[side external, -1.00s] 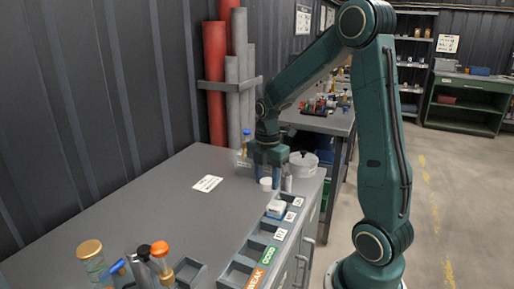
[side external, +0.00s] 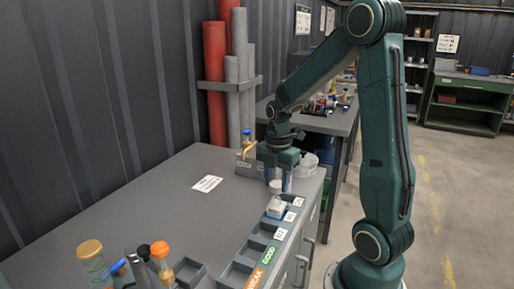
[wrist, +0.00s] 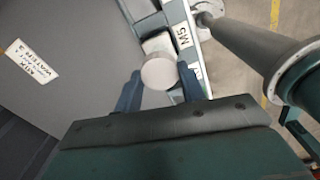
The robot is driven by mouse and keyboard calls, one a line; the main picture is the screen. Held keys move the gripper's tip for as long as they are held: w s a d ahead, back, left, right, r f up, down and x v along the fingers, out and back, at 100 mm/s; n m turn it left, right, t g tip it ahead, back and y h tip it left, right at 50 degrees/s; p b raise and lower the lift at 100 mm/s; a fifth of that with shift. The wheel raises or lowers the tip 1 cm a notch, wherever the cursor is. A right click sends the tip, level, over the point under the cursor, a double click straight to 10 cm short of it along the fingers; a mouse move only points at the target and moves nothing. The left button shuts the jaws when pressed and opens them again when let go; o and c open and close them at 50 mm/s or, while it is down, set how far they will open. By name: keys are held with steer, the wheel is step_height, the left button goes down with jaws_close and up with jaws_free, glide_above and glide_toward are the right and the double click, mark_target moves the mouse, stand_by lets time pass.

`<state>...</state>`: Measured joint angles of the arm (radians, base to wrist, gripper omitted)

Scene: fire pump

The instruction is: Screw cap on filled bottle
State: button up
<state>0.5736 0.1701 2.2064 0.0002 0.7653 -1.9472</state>
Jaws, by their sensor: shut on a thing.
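My gripper (side external: 278,182) is shut on a white round cap (side external: 275,187). It holds the cap above the rack at the bench's right edge. In the wrist view the cap (wrist: 160,73) shows face-on between the two blue fingertips. A squat white bottle (side external: 276,208) stands in a rack compartment just below the cap in the side view. In the wrist view the bottle (wrist: 157,42) is partly covered by the cap. The cap appears apart from the bottle, but the exact gap is hard to tell.
The labelled rack (side external: 238,270) runs along the bench's right edge, with empty compartments nearer the camera. Capped tubes (side external: 160,255) stand at the front left. A white pot (side external: 307,166) and a blue-topped tube (side external: 246,140) stand behind.

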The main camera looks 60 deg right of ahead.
steer(key=shift+f, duration=0.95)
steer(key=shift+f, duration=1.35)
stand_by(3.5)
steer(key=shift+m, duration=0.3)
steer(key=shift+m, duration=2)
steer(key=shift+m, duration=2.3)
